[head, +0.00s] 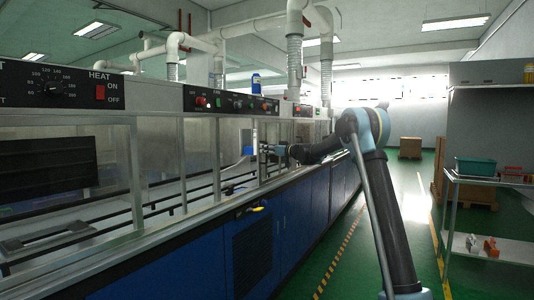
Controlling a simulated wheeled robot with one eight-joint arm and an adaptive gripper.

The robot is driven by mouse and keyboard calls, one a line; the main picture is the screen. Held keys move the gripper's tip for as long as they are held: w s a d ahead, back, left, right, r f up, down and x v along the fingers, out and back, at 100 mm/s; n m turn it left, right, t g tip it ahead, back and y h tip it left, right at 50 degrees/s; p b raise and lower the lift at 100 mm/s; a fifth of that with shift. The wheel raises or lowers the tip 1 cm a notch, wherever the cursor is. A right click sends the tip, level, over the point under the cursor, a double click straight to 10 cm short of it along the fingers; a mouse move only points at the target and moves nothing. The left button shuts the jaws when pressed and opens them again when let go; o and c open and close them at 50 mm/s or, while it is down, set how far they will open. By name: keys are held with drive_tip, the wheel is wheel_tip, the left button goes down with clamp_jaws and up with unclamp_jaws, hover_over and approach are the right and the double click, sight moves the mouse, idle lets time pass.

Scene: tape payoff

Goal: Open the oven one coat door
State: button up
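A long machine with blue lower cabinets (308,205) and clear upper panels runs along the left side. A clear framed panel (231,143) is in the middle of the row; I cannot tell for sure which panel is the oven one coat door. My arm reaches left across the aisle to the machine's front. My gripper (266,150) is at the front beside a pale upright bar (254,134), near the panel's right edge. It is small and partly lost against the frame, so I cannot tell whether it touches the bar or how its fingers stand.
Control panels (240,104) with knobs and switches run above the clear panels. A yellow item (257,209) sits on the blue front. A shelf rack (480,178) with a green bin (475,166) stands at right. The green floor aisle is clear between them.

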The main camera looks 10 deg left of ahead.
drive_tip(key=shift+s, duration=0.1)
drive_tip(key=v, duration=1.1)
drive_tip(key=shift+d, duration=0.4)
drive_tip(key=shift+s, duration=0.15)
drive_tip(key=s+d+f+m+g+h, duration=0.15)
drive_tip(key=s+d+f, duration=0.3)
drive_tip(key=s, duration=0.55)
drive_tip(key=s+d+f+m+g+h, duration=0.1)
drive_tip(key=s+d+f+h, duration=0.2)
drive_tip(key=s+d, duration=0.5)
drive_tip(key=s+d+f+m+g+h, duration=0.1)
drive_tip(key=s+d+f+h, duration=0.2)
drive_tip(key=s, duration=0.9)
drive_tip(key=s+d+f+m+g+h, duration=0.1)
drive_tip(key=s+d+f+m+h, duration=0.1)
drive_tip(key=s+d+f, duration=0.5)
drive_tip(key=s+d+f+m+g+h, duration=0.1)
drive_tip(key=s+d+f+m+h, duration=0.2)
drive_tip(key=s+d+f, duration=0.5)
drive_tip(key=s+d+f+m+g+h, duration=0.1)
drive_tip(key=s+d+f+m+h, duration=0.2)
drive_tip(key=s+d+f, duration=0.5)
drive_tip(key=s+f, duration=0.2)
drive_tip(key=s, duration=0.6)
drive_tip(key=shift+s, duration=0.2)
